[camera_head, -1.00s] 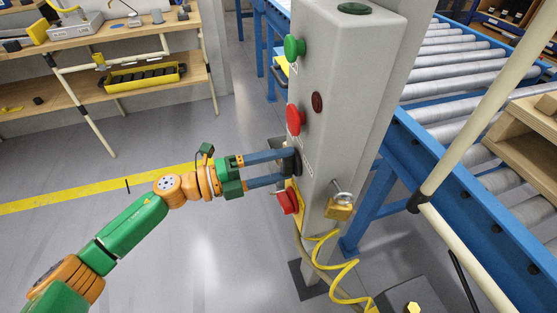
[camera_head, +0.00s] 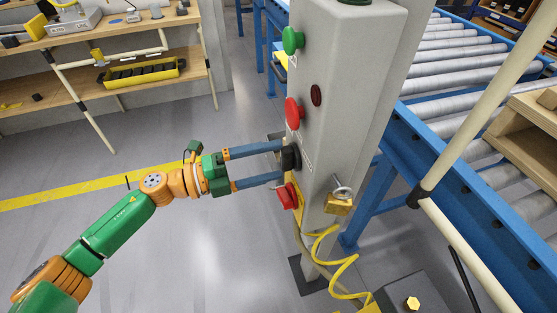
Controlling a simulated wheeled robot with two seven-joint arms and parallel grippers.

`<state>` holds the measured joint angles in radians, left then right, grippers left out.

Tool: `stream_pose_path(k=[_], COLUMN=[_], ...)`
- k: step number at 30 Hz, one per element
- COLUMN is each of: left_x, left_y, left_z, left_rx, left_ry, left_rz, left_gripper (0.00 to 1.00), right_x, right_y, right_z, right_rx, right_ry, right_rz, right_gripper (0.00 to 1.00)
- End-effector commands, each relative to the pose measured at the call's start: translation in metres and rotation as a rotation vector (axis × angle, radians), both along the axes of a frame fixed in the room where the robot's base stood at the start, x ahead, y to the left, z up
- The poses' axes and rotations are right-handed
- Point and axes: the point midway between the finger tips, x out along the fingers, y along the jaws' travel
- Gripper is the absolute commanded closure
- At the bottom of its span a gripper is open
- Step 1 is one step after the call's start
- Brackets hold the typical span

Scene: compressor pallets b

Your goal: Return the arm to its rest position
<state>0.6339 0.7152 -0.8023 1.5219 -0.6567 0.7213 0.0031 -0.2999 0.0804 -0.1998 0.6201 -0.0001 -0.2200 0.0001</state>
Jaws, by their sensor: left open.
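My left arm comes in from the lower left, in green and orange. Its gripper (camera_head: 279,162) has two long blue fingers spread apart, with nothing seen between them. The fingertips point at the left side of a grey control post (camera_head: 345,110), close to a black knob (camera_head: 290,158) on it. I cannot tell whether a fingertip touches the post. The post has a green button (camera_head: 292,41), a red button (camera_head: 294,113) and a lower red part (camera_head: 287,196). My right gripper is not in view.
A blue roller conveyor (camera_head: 470,190) stands right of the post. A pale tube (camera_head: 470,130) rises in front of it. A yellow coiled cable (camera_head: 335,265) and a brass padlock (camera_head: 338,205) hang at the post. A wooden shelf (camera_head: 150,95) stands far left. Floor left of the post is clear.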

Motion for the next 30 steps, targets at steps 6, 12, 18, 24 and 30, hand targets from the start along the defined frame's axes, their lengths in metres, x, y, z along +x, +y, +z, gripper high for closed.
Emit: stream_pose_path(k=[6, 12, 18, 24, 30], left_x=[-0.012, -0.015, -0.015, 0.018, 0.040], left_y=[0.039, 0.045, 0.045, 0.060, 0.149], left_z=[-0.004, 0.000, 0.000, -0.014, -0.179], left_rx=[0.002, 0.000, 0.000, -0.112, -0.366], left_ry=[0.001, 0.000, 0.000, 0.142, 0.769], left_rz=[0.002, -0.001, -0.001, 0.180, 0.884], left_gripper=[0.00, 0.00, 0.00, 0.00, 0.00], right_x=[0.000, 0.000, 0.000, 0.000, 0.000], right_y=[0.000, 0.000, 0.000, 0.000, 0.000], right_z=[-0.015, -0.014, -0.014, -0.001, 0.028], right_rx=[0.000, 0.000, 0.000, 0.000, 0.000], right_ry=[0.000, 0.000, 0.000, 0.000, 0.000], right_rz=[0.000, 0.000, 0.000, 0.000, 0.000], right_gripper=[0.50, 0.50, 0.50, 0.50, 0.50])
